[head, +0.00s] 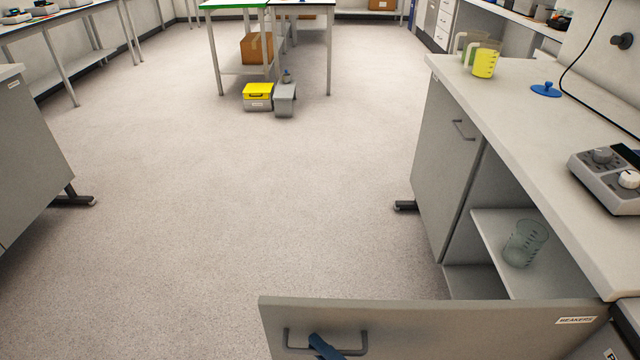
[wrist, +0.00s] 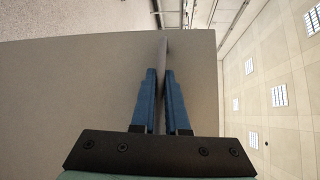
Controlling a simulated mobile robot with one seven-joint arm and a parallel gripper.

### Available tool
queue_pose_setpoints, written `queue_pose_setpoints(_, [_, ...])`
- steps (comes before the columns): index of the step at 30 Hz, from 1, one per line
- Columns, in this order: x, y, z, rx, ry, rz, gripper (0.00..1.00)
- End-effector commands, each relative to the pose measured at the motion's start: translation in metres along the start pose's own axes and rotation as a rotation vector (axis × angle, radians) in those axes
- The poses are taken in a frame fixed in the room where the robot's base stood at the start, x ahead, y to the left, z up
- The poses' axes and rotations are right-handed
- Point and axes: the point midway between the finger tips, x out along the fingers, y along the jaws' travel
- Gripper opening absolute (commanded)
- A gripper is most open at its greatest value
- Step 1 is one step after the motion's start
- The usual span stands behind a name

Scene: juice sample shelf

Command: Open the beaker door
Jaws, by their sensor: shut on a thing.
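The beaker door (head: 460,330) is a grey cabinet door with a label reading BEAKERS near its hinge side. It stands swung wide open at the bottom of the head view. Its handle (head: 296,338) is a grey bar. My gripper (head: 322,346) is at this handle, with one blue finger showing in the head view. In the wrist view, the two blue fingers of my gripper (wrist: 160,82) are shut on the handle (wrist: 162,55), with the door's grey face (wrist: 80,90) behind. Inside the open cabinet, a clear beaker (head: 525,243) stands on a shelf (head: 490,222).
A closed grey door (head: 440,165) is beside the open cabinet. The countertop (head: 530,130) holds a yellow beaker (head: 484,63), a blue knobbed lid (head: 546,90) and a grey device with dials (head: 610,175). The floor (head: 230,200) left of the cabinet is clear.

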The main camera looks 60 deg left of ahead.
Motion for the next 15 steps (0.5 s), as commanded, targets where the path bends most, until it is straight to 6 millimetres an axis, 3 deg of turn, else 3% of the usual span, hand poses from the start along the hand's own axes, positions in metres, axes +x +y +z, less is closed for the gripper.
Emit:
queue_pose_setpoints(11, [-0.0014,-0.0011,-0.0018,-0.003,0.004,-0.001,0.0])
queue_pose_setpoints(12, [-0.0014,-0.0011,-0.0018,-0.003,0.004,-0.001,0.16])
queue_pose_setpoints(15, [-0.0013,-0.001,-0.0016,-0.002,0.003,-0.001,0.34])
